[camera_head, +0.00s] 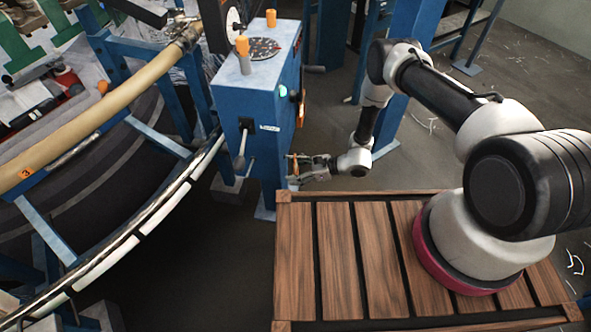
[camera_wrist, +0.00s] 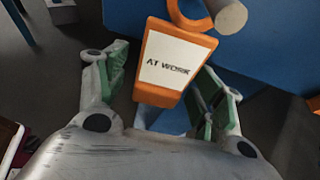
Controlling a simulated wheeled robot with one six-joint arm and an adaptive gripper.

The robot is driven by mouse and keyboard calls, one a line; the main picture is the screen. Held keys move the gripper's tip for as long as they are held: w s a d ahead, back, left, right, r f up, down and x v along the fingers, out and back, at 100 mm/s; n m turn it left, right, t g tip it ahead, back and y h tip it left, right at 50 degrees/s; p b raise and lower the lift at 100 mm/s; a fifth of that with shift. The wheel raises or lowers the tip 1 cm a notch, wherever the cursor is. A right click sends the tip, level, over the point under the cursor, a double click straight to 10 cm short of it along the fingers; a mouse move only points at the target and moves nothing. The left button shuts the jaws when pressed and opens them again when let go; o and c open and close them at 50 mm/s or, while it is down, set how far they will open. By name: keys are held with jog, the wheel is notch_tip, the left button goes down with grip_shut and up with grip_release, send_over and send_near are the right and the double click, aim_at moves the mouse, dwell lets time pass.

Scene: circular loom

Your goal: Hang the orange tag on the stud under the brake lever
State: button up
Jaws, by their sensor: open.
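The orange tag (camera_wrist: 165,97), with a white label reading "AT WORK", hangs slightly tilted between my fingers in the wrist view. Its curved orange hook (camera_wrist: 196,20) is at the top, close against the grey round stud (camera_wrist: 231,15). The frame edge cuts off the hook, so I cannot tell how far it goes around the stud. My gripper (camera_wrist: 163,75) is open, with a finger on each side of the tag. In the head view my gripper (camera_head: 300,168) is beside the blue cabinet's lower right edge. The brake lever (camera_head: 240,152) is on the cabinet front.
The curved loom rail (camera_head: 150,215) lies to the left. My wooden-slatted deck (camera_head: 338,255) is below the arm. Open dark floor (camera_head: 225,270) lies between them.

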jog(key=c, duration=1.2)
jog(key=shift+d, duration=0.1)
jog(key=shift+s+d+r, duration=0.1)
jog(key=shift+d+r, duration=0.15)
jog(key=shift+d, duration=0.2)
jog(key=shift+d, duration=0.1)
jog(key=shift+s+d+r, duration=0.1)
jog(key=shift+s+d, duration=0.05)
jog(key=shift+d, duration=0.65)
jog(key=shift+s+d+r, duration=0.1)
jog(key=shift+s+d, duration=0.1)
jog(key=shift+d, duration=0.6)
jog(key=shift+s+d+r, duration=0.1)
jog(key=shift+s+d, duration=0.05)
jog(key=shift+d, duration=0.65)
jog(key=shift+w, duration=0.1)
